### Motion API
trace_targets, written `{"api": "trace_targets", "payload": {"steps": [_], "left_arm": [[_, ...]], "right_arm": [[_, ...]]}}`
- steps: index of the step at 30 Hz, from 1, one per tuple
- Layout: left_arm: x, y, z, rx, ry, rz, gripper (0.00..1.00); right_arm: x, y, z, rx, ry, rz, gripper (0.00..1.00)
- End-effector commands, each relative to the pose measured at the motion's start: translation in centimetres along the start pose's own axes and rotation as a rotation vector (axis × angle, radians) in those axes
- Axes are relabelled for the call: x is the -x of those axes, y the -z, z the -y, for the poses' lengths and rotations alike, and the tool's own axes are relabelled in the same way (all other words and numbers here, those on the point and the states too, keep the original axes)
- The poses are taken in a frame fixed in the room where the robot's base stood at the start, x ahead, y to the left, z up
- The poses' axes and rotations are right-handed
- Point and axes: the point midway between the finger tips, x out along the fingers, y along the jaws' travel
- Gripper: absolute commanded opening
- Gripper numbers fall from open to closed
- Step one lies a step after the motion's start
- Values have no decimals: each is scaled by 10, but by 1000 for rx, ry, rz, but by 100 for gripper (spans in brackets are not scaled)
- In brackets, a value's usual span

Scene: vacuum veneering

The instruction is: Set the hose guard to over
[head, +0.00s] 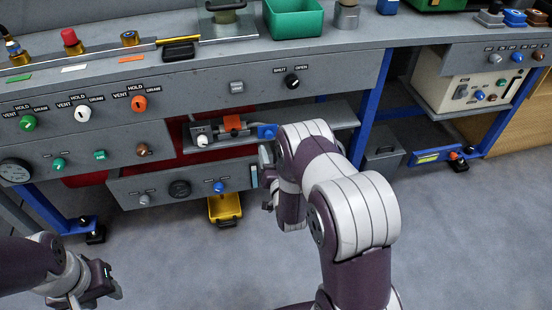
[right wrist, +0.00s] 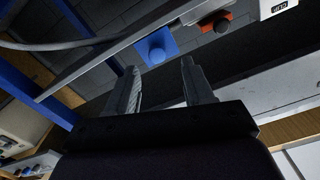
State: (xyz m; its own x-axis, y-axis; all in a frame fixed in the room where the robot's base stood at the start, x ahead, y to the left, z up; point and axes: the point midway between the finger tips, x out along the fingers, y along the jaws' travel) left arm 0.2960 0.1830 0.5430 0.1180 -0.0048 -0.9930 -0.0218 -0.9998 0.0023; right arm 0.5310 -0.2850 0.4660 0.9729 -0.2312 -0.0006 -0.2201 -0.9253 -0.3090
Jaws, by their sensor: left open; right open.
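No label reading hose guard is legible, so I cannot tell which part it is. On the lower shelf in the head view sit a white fitting (head: 202,140), an orange-red block (head: 232,124) and a blue block (head: 266,132) in a row. The right wrist view shows the blue block with its round knob (right wrist: 157,48) and the orange-red block (right wrist: 214,20) beyond my fingertips. My right gripper (right wrist: 162,78) is open and empty, apart from both. In the head view it is mostly hidden behind my right arm. My left gripper (head: 112,284) is open at lower left, away from the bench.
The bench front (head: 200,90) carries several knobs and switches. A blue bench leg (head: 368,115) stands right of the shelf. The floor in front is clear.

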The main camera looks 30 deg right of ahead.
Motion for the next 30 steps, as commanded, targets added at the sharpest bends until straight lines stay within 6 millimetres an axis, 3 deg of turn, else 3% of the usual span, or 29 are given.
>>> {"api": "trace_targets", "payload": {"steps": [1,3,9,26,29,30], "left_arm": [[12,2,0,0,0,0,42],[18,2,0,0,0,0,42],[26,3,0,0,0,0,42],[25,3,0,0,0,0,42],[25,3,0,0,0,0,42],[25,3,0,0,0,0,42]], "right_arm": [[13,5,2,0,-1,5,52],[31,4,2,0,0,5,52],[62,1,1,1,-1,2,52],[66,-1,0,5,0,1,52],[67,-22,-7,33,-32,105,52],[74,-42,-14,51,-62,210,52]]}}
